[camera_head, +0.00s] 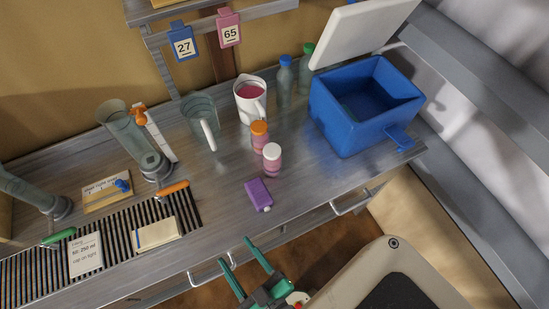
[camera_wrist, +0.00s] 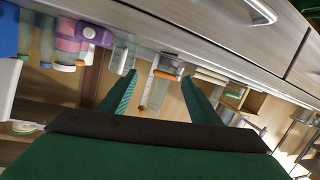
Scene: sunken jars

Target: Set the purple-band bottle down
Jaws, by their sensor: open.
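A small purple bottle-like container (camera_head: 258,194) with a small white cap is on the counter near its front edge; it seems to lie flat. It also shows in the wrist view (camera_wrist: 90,33) at the upper left. I cannot tell if it is the purple-band bottle. Behind it stand two small pink bottles, one with a white cap (camera_head: 271,160) and one with an orange cap (camera_head: 259,135). My gripper (camera_head: 235,249) is open and empty in front of the counter's front edge, apart from the bottles. Its green fingers spread in the wrist view (camera_wrist: 156,76).
A blue open bin (camera_head: 345,125) stands at the right of the counter. A white jug (camera_head: 249,100), a grey jug (camera_head: 200,118) and two clear bottles stand at the back. A slatted rack (camera_head: 110,255) and a tall clear cylinder (camera_head: 128,135) are left. Drawer handles (camera_head: 350,203) jut from the front.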

